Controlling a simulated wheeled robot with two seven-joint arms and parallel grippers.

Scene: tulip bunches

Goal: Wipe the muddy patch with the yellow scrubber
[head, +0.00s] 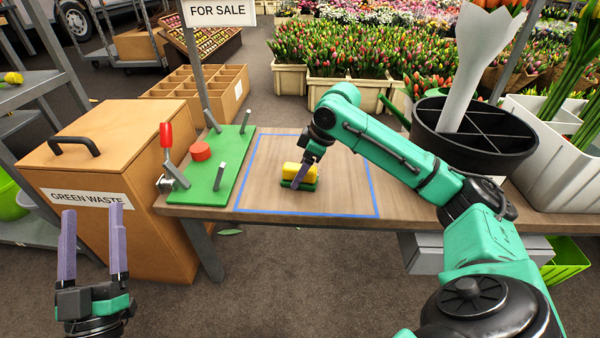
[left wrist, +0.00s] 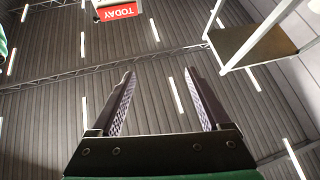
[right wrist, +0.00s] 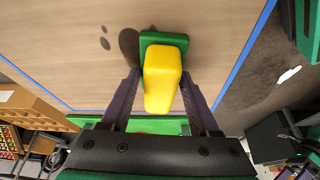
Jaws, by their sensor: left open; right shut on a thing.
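The yellow scrubber (head: 292,168) with its green pad sits on the wooden table inside the blue outline. It also shows in the right wrist view (right wrist: 162,75). My right gripper (head: 303,174) is shut on the yellow body from above, one finger on each side. In the right wrist view a dark brown muddy patch (right wrist: 128,44) lies beside the green pad, partly covered by it, with small dark spots (right wrist: 104,43) near it. In the head view I cannot make the patch out. My left gripper (head: 94,245) is open and empty, fingers up, left of the table.
A green board (head: 230,150) with a red knob and a red-handled clamp lies left of the blue outline (head: 372,185). A black divided bucket (head: 490,150) stands at the right. A brown green-waste bin (head: 130,170) stands left of the table. The outlined area is otherwise clear.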

